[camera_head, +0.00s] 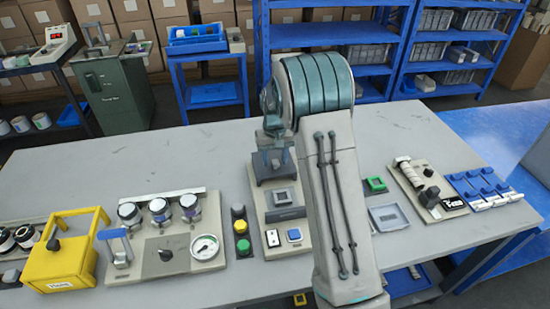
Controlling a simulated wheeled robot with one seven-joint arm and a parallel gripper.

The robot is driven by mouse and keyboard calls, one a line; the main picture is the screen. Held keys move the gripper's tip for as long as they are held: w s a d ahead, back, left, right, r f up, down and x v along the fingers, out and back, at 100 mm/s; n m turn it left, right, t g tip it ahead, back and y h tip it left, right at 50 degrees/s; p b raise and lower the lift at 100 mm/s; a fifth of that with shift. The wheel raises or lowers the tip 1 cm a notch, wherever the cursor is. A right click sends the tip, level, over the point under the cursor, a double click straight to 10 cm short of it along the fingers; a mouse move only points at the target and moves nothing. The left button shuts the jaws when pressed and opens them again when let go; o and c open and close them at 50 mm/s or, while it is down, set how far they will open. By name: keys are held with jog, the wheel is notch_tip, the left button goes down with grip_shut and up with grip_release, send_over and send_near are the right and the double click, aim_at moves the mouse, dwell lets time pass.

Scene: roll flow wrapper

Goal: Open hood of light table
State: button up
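No light table with a hood stands out clearly, and I cannot tell which device it is. A yellow box (62,262) with a bar handle on top sits at the table's left; its label is too small to read surely. A dark green cabinet (118,98) with a handle and a small label stands behind the table at the left. My arm (335,190) rises from the bottom right of centre and bends at a teal joint over the table. My gripper is not visible; the arm hides part of the device (283,198) behind it.
The grey table (150,165) carries a gauge panel (165,245), green and yellow buttons (240,230), a small grey tray (388,216), a knob panel (428,192) and blue clamps (482,188). Blue shelves (395,55) and a blue stand (208,60) stand behind. The table's back left is bare.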

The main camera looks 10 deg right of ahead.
notch_tip(320, 180, up, 14)
jog(key=b, duration=0.1)
dwell(0.5)
jog(key=shift+f, duration=0.1)
jog(key=s+t, duration=0.3)
jog(key=s, duration=2.9)
jog(key=shift+d+r, duration=0.15)
jog(key=shift+r, duration=0.05)
